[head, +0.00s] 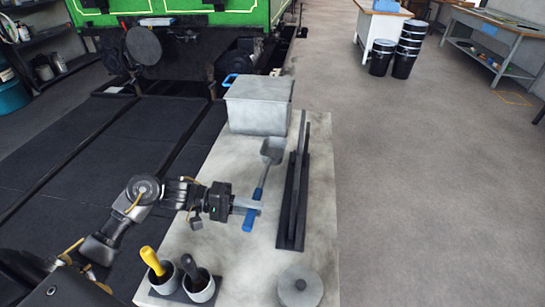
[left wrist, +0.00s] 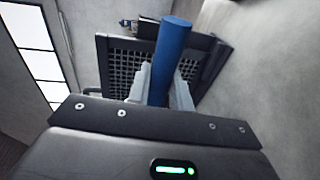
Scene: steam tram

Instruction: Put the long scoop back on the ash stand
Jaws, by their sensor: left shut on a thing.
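The long scoop has a grey pan (head: 272,150) and a blue handle (head: 255,207). My left gripper (head: 248,206) is shut on the handle, with the pan pointing away towards the grey box. In the left wrist view the blue handle (left wrist: 172,50) stands between the two pale fingers (left wrist: 160,85). The head view does not clearly show how high the scoop is above the bench. A long dark stand (head: 291,220) with a tall narrow upright, perhaps the ash stand, is just right of the scoop, apart from it. My right gripper is not in view.
The pale bench (head: 190,232) bears a lidded grey box (head: 258,106) at the far end. Two pots with a yellow-handled (head: 152,260) and a black-handled tool (head: 190,268) stand near left, a round grey lid (head: 299,287) near right.

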